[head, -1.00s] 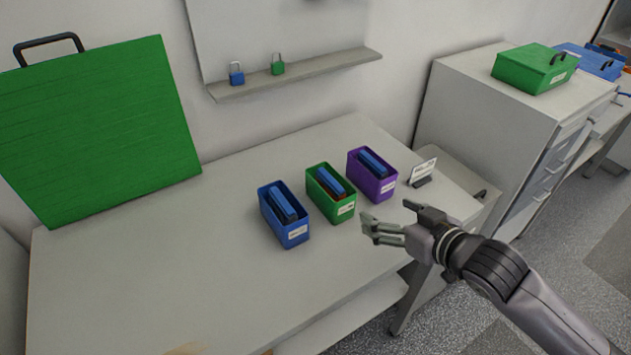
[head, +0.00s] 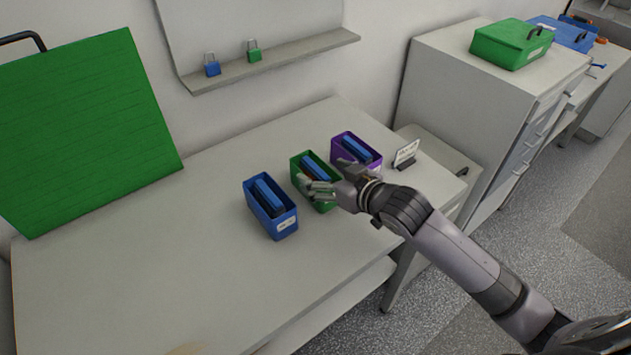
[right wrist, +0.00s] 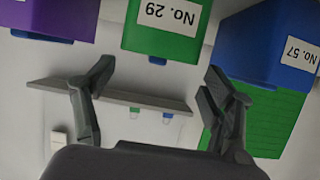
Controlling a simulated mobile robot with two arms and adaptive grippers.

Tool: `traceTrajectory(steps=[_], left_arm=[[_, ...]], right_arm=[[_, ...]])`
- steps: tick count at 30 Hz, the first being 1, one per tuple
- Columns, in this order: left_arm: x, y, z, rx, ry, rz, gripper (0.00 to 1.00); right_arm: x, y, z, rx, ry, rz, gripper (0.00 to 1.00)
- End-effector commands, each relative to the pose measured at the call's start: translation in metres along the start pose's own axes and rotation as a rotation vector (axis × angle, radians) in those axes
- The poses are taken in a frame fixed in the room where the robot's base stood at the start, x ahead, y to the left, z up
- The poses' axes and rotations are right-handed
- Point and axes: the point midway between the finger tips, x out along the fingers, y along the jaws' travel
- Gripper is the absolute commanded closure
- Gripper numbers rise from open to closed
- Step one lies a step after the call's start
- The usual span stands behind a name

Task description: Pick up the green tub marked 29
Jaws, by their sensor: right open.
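The green tub (head: 297,164) stands on the table between a blue tub (head: 262,214) and a purple tub (head: 341,137). It has a blue item inside. In the right wrist view, the green tub (right wrist: 152,42) carries an upside-down label reading No. 29. My right gripper (head: 323,178) is open and covers part of the tub in the head view. In the right wrist view, the open fingers (right wrist: 158,78) lie either side of the tub's line, with nothing between them. Contact with the tub is not visible. My left gripper is not in view.
The blue tub (right wrist: 262,45), labelled No. 57, and the purple tub (right wrist: 45,18) flank the green one closely. A small sign (head: 406,152) stands to the right. The table's left part is clear. A large green case (head: 85,130) stands at the back left.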

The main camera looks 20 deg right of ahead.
Motion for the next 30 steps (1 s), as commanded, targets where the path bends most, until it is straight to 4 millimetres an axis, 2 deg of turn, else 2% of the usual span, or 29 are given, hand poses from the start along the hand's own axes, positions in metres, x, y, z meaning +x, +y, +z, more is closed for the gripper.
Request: traceTrajectory(steps=[5, 14, 23, 30], left_arm=[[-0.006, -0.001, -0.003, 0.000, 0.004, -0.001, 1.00], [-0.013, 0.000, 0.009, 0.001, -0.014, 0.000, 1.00], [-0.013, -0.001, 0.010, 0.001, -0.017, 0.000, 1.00], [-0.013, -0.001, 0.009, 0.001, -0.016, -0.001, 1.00]], right_arm=[[0.015, 0.004, 0.003, 0.001, -0.001, 0.002, 0.23], [0.049, 0.006, 0.008, 0.000, 0.001, 0.001, 0.23], [0.052, 0.006, 0.009, -0.001, 0.001, 0.000, 0.24], [0.052, 0.006, 0.009, -0.001, 0.000, 0.000, 0.40]])
